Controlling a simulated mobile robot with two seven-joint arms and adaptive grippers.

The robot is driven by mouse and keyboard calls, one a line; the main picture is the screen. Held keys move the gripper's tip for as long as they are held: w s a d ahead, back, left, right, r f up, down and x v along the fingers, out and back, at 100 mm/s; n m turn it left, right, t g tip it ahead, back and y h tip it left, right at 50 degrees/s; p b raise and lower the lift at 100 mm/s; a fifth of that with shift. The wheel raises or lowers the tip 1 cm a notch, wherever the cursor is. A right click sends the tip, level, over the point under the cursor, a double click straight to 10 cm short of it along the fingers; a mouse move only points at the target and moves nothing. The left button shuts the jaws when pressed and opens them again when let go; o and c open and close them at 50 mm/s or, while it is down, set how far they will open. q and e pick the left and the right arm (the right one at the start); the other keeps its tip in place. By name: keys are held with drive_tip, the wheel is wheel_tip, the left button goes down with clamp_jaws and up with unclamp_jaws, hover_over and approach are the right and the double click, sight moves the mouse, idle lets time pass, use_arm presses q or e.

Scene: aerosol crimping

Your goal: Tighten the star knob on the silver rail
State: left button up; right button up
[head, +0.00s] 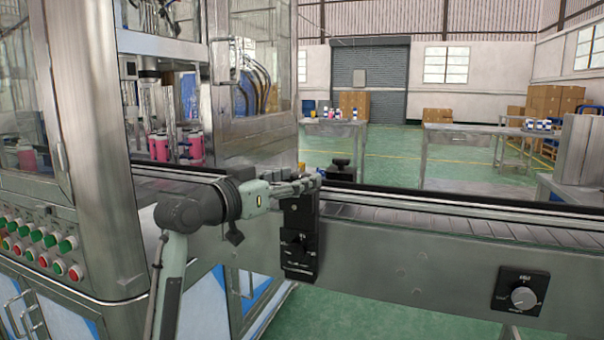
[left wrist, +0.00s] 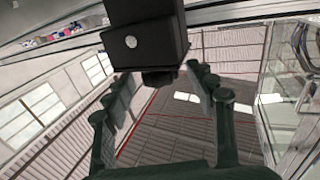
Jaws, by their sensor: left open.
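Another dark knob-like part (head: 341,166) stands behind the rail. My left gripper (head: 312,183) is at the top of the clamp block, fingers pointing right. In the left wrist view, a black block (left wrist: 146,35) with a small silver disc hangs from the top. A dark round part (left wrist: 160,77) below it lies between the open fingers (left wrist: 165,88), with gaps visible. Whether it is the star knob, I cannot tell. My right gripper is out of view.
A black-plated dial (head: 522,298) is on the rail's side at right. A glass-walled machine (head: 95,110) with pink bottles and a button panel (head: 45,248) stands at left. Steel tables (head: 455,140) with boxes are far behind. Green floor is open beyond the conveyor.

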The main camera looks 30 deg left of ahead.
use_arm(q)
drive_tip(key=shift+w+d, duration=0.1)
drive_tip(key=shift+w, duration=0.85)
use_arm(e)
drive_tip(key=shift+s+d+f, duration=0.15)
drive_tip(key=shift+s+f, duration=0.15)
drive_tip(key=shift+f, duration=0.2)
use_arm(q)
drive_tip(key=shift+c, duration=0.6)
drive_tip(key=c, duration=1.1)
drive_tip(key=shift+o, duration=0.2)
drive_tip(key=m+h+b, duration=0.1)
drive_tip(key=h, duration=0.1)
drive_tip(key=m+h+b, duration=0.1)
drive_tip(key=h, duration=0.1)
drive_tip(key=shift+f+m+g, duration=0.15)
drive_tip(key=shift+m+g, duration=0.15)
drive_tip(key=shift+g, duration=0.1)
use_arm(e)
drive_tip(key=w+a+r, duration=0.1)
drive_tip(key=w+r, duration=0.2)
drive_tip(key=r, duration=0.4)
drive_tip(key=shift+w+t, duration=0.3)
